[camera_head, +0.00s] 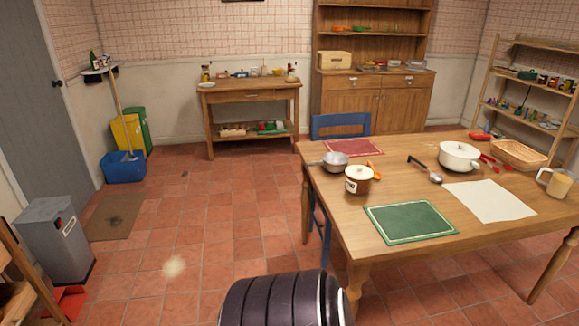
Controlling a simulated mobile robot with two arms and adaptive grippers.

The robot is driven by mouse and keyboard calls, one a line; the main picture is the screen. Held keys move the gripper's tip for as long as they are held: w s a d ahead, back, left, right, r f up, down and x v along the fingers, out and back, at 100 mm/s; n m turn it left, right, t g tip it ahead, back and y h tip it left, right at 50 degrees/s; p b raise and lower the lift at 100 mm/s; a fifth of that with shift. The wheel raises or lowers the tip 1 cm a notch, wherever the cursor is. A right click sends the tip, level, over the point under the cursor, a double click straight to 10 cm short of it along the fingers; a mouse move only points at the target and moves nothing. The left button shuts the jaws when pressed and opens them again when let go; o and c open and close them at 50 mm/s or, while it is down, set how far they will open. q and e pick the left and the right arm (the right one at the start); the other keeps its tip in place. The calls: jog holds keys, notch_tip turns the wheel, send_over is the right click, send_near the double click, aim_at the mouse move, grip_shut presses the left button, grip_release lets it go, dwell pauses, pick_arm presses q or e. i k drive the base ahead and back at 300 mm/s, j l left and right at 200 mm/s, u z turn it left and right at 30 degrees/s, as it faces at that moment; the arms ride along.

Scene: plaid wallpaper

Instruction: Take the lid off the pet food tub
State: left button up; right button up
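I cannot pick out a pet food tub for certain in the head view. A small brown pot with a pale lid (358,179) stands upright near the left end of the dining table (400,190), its lid on. A white lidded pot (459,157) stands farther right on the same table. A grey box-shaped bin (55,238) with a closed top stands on the floor at the left. Neither of my grippers is in view.
A steel saucepan (335,162), green mat (410,222), white sheet (489,201), ladle (425,169), basket (519,154) and jug (555,183) are on the table. A blue chair (341,125) stands behind it. The tiled floor (220,215) left of the table is largely clear.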

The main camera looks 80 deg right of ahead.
aim_at(359, 172)
jog(key=z, duration=3.25)
jog(key=i+j+u, duration=0.1)
jog(key=i+j, duration=0.05)
jog(key=j, duration=0.05)
